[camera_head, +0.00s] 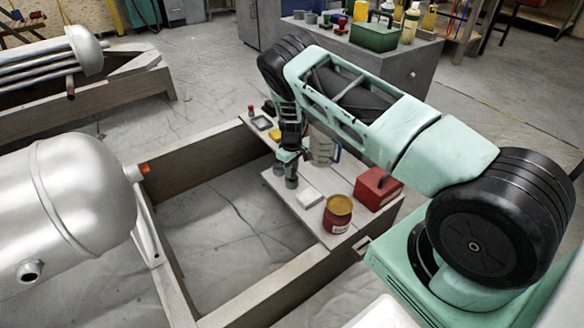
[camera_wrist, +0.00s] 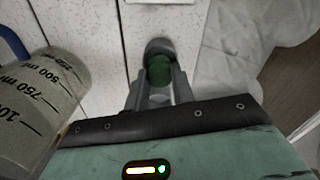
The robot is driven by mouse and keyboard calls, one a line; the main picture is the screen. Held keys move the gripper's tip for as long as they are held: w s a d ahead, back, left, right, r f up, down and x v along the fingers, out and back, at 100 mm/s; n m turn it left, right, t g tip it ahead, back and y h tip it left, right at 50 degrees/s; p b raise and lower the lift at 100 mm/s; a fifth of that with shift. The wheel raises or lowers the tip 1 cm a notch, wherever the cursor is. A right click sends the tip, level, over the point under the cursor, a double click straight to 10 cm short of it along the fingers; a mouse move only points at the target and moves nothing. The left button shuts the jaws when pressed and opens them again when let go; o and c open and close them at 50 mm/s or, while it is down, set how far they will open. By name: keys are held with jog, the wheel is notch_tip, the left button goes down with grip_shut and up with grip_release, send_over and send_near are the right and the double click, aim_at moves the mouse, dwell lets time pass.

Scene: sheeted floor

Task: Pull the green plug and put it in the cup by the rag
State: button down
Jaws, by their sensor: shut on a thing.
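My gripper (camera_wrist: 158,82) is shut on the green plug (camera_wrist: 159,70), which shows between its fingers in the wrist view. A grey cup (camera_wrist: 160,43) lies right beyond and under the plug. I cannot tell whether the plug is inside its rim or just above. In the head view my gripper (camera_head: 288,160) points down over the plank, with a small grey cup (camera_head: 291,182) at its tips; the plug is hidden there. The folded white rag (camera_head: 309,197) lies just right of the cup, and its edge shows in the wrist view (camera_wrist: 155,14).
A measuring jug (camera_head: 323,146) stands close behind my gripper. A red box (camera_head: 377,188) and a red tin (camera_head: 338,214) stand on the plank. A silver tank (camera_head: 75,210) with an orange plug (camera_head: 144,169) is at left. The wooden frame's middle is open floor.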

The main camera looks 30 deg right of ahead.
jog(key=shift+f, duration=0.4)
jog(key=shift+f+b, duration=0.45)
jog(key=c, duration=1.1)
grip_release()
